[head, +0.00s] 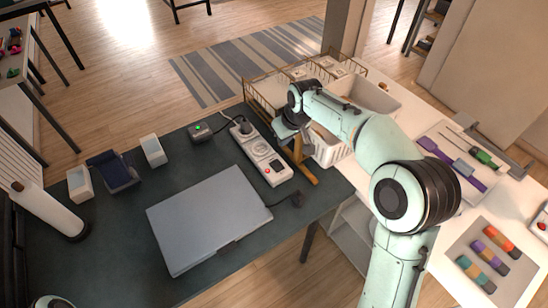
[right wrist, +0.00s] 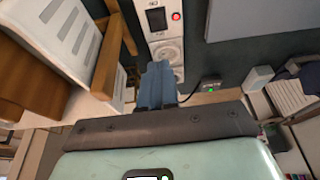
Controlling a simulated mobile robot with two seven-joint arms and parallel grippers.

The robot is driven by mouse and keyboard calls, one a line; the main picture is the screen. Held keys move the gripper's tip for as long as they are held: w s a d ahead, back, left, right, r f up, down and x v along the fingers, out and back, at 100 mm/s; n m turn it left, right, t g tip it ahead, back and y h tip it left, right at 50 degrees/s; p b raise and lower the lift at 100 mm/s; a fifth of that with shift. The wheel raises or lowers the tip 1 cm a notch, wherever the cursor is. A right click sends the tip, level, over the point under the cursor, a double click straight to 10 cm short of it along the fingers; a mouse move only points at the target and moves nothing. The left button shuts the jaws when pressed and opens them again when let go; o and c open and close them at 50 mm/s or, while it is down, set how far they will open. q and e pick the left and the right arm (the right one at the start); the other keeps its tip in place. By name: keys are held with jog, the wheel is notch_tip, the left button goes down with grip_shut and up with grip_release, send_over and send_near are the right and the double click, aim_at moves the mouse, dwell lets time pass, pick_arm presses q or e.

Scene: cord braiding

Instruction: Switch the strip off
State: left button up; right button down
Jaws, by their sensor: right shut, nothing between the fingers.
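The white power strip (head: 260,154) lies on the dark desk, right of the grey laptop (head: 208,217). A red switch (head: 267,172) shows at its near end. In the right wrist view the strip (right wrist: 158,22) runs up past my fingers, and the red switch (right wrist: 176,16) looks bright. A plug (head: 242,127) sits in the far socket. My right gripper (head: 284,131) is shut and empty, close to the strip's right side in the head view; its blue fingers (right wrist: 158,84) overlap the strip in the wrist view. Contact cannot be told. My left gripper is out of view.
A small box with a green light (head: 199,132) stands left of the strip. A loose plug (head: 296,199) lies near the laptop. A wooden stand (head: 303,165) and wire basket (head: 262,97) crowd the strip's right side. A phone stand and white blocks stand farther left.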

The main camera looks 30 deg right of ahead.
aim_at(274, 162)
jog(key=x, duration=1.4)
jog(key=shift+s+f, duration=0.15)
jog(key=shift+s, duration=0.25)
